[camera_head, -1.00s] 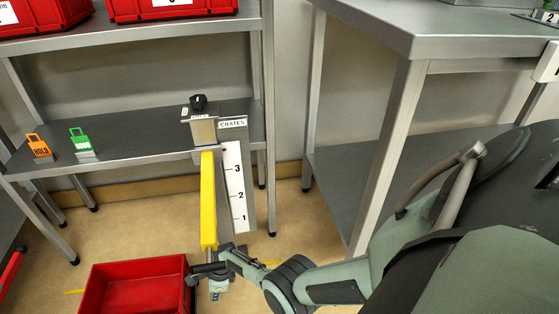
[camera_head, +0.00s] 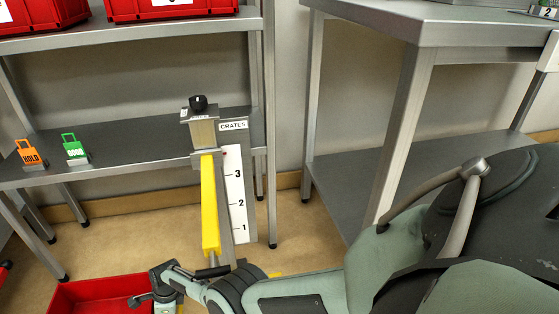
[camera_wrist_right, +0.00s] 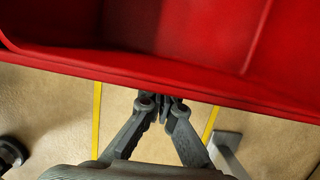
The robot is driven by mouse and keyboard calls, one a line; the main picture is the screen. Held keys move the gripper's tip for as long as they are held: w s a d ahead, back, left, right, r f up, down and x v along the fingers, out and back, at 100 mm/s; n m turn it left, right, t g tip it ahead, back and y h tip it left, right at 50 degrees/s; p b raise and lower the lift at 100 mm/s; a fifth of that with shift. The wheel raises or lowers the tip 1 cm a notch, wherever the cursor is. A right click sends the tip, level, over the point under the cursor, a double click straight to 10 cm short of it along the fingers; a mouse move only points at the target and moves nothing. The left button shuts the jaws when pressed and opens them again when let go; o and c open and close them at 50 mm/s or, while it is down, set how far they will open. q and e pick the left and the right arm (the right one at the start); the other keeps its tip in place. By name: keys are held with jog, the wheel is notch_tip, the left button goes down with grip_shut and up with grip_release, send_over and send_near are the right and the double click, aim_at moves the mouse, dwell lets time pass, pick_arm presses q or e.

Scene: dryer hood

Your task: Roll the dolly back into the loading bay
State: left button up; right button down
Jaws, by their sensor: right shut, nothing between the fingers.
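A red crate (camera_head: 82,293) stands low at the bottom left of the head view. Its wall and rim (camera_wrist_right: 190,82) fill the top of the right wrist view. I cannot make out a dolly under it. My right gripper (camera_head: 143,299) is at the crate's right side in the head view. In the right wrist view its fingers (camera_wrist_right: 162,100) are shut and empty, close to the near rim; I cannot tell whether they touch it. Yellow floor lines (camera_wrist_right: 97,115) show on both sides of the gripper. My left gripper is not in view.
A yellow bar (camera_head: 209,205) on a post with a "CRATES" scale (camera_head: 237,190) stands just behind my right arm. A metal rack (camera_head: 120,145) holds orange HOLD (camera_head: 29,154) and green (camera_head: 73,148) tags. A steel table (camera_head: 430,28) stands at right. Some tan floor (camera_head: 285,230) between is clear.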

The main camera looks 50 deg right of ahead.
jog(key=shift+s+f, duration=0.1)
jog(key=shift+s, duration=0.2)
jog(key=w+v, duration=0.1)
jog(key=v, duration=0.6)
jog(key=shift+s+r, duration=0.3)
jog(key=shift+r, duration=0.05)
